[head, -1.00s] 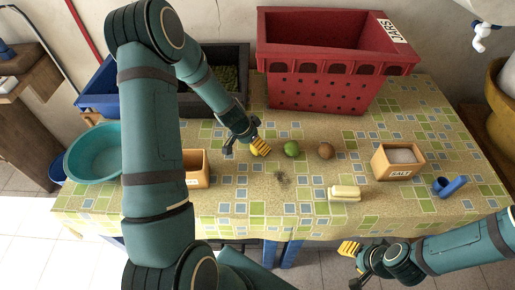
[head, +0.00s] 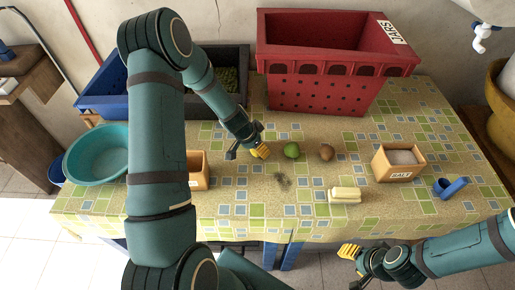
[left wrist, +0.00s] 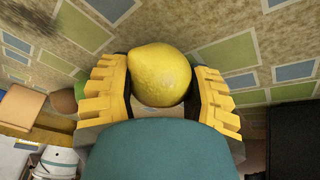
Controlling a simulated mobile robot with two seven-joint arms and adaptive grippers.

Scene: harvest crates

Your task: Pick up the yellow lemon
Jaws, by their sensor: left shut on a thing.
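The yellow lemon (left wrist: 160,73) sits between the two yellow fingers of my left gripper (left wrist: 160,88) in the left wrist view, with a finger against each side. My right gripper (head: 350,250) is in front of the table's front edge at the lower right, away from the lemon. Its yellow fingers show, but their gap is too small to judge.
A green lime (head: 292,150) and a brown round fruit (head: 327,152) lie right of my left gripper. A butter block (head: 344,195), a salt box (head: 398,175) and a blue item (head: 450,188) are farther right. A red crate (head: 325,95) stands behind; a teal bowl (head: 75,165) is left.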

